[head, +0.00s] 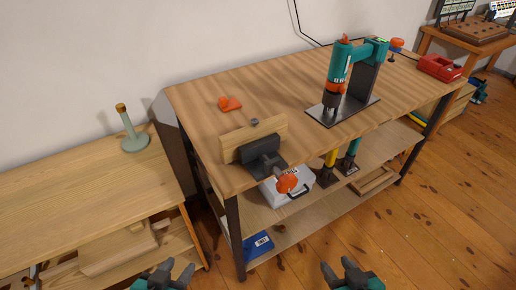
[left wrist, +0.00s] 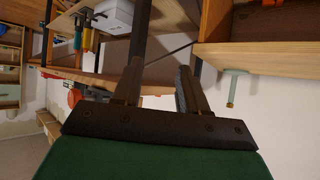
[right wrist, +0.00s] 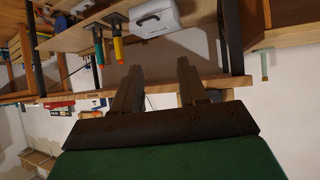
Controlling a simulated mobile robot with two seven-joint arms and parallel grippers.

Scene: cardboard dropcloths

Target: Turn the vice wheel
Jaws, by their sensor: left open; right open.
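The vice (head: 260,151) is dark grey and sits on the front edge of the workbench, with a wooden board standing in it. Its orange wheel (head: 287,182) faces out from the bench front, above the lower shelf. My left gripper (head: 166,268) is at the bottom of the head view, below and left of the wheel, open and empty. My right gripper (head: 342,266) is at the bottom, below and right of the wheel, open and empty. Both are well apart from the vice. The wrist views show the open fingers of the left gripper (left wrist: 156,82) and right gripper (right wrist: 160,75).
A drill press (head: 345,80) stands on the workbench (head: 290,90), with an orange item (head: 229,103) to its left. A white case (head: 288,190) and a blue box (head: 258,245) sit on lower shelves. A lower table (head: 80,190) with a green stand (head: 133,138) is at left.

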